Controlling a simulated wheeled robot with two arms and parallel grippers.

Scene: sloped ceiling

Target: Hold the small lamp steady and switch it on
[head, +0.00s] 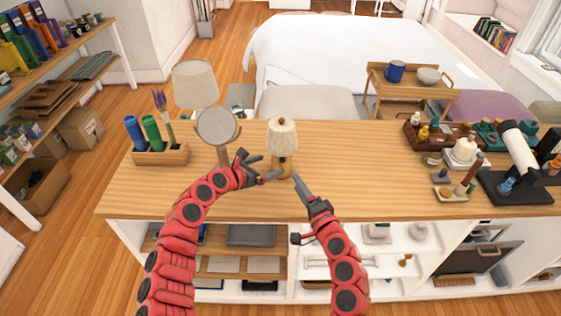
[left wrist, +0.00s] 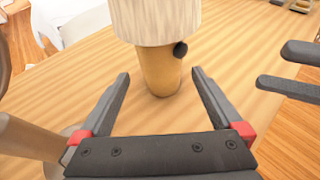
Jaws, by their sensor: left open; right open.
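The small lamp (head: 282,141) stands upright on the wooden counter, with a pale pleated shade and a tan base. In the left wrist view its base (left wrist: 160,72) shows a dark round knob on the right side, just under the shade. My left gripper (head: 266,168) is open at the lamp's left; in the left wrist view its open fingers (left wrist: 160,88) lie on either side of the base, apart from it. My right gripper (head: 300,190) is in front of the lamp, low and to the right, empty. Its fingers also show at the right edge of the left wrist view (left wrist: 290,70).
A round mirror (head: 217,127) stands close left of the lamp. A larger lamp (head: 195,84) is behind it. Trays with small items (head: 440,137) stand at the right. The counter (head: 360,165) right of the lamp is clear.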

